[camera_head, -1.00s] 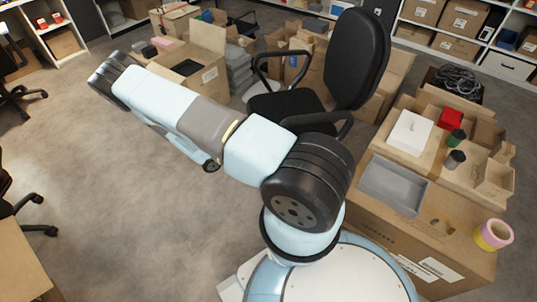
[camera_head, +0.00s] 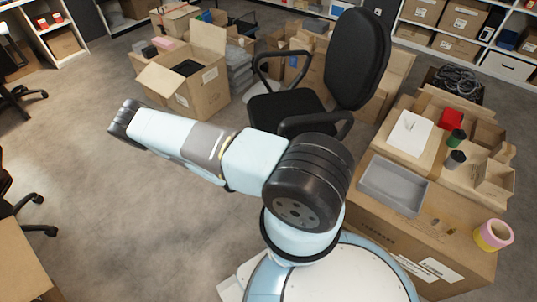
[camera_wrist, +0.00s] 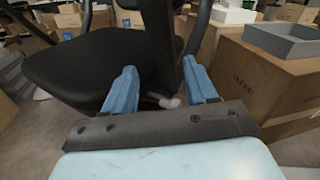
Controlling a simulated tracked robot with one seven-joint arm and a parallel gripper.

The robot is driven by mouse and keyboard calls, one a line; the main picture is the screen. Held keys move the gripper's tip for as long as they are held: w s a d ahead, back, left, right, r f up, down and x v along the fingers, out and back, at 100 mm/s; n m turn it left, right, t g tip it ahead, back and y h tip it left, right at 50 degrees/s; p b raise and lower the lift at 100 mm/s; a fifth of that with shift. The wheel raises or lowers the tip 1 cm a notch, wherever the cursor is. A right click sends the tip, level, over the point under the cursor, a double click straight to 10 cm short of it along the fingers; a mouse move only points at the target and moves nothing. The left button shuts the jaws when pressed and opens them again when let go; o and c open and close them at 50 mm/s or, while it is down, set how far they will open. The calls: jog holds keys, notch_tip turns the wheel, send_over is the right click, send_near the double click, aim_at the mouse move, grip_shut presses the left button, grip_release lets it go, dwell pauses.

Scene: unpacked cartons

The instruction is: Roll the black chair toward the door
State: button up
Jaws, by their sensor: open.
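The black chair (camera_head: 357,60) stands beyond my arm in the head view, with its backrest to the right and its seat (camera_head: 284,108) and armrests facing left. In the wrist view its seat (camera_wrist: 85,62) fills the left, and a dark upright part of it rises between the blue fingers. My gripper (camera_wrist: 161,86) is open, with fingers apart and pointing toward the chair. I cannot tell whether a finger touches it. The gripper is hidden in the head view. Chair casters are mostly hidden. I see no door.
An open carton (camera_head: 188,92) and stacked boxes stand left of and behind the chair. A large carton (camera_head: 420,240) bearing a grey tray (camera_head: 393,187) and a tape roll (camera_head: 493,235) is at right. Bare floor (camera_head: 90,180) lies at left.

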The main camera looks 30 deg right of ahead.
jog(key=d, duration=0.4)
jog(key=w+d, duration=0.1)
jog(key=d, duration=0.8)
jog(key=shift+w+d, duration=0.15)
jog(key=shift+w, duration=0.15)
jog(key=shift+c, duration=0.5)
jog(key=shift+w, duration=0.1)
grip_shut()
jog(key=shift+w+r, duration=0.1)
dwell(0.3)
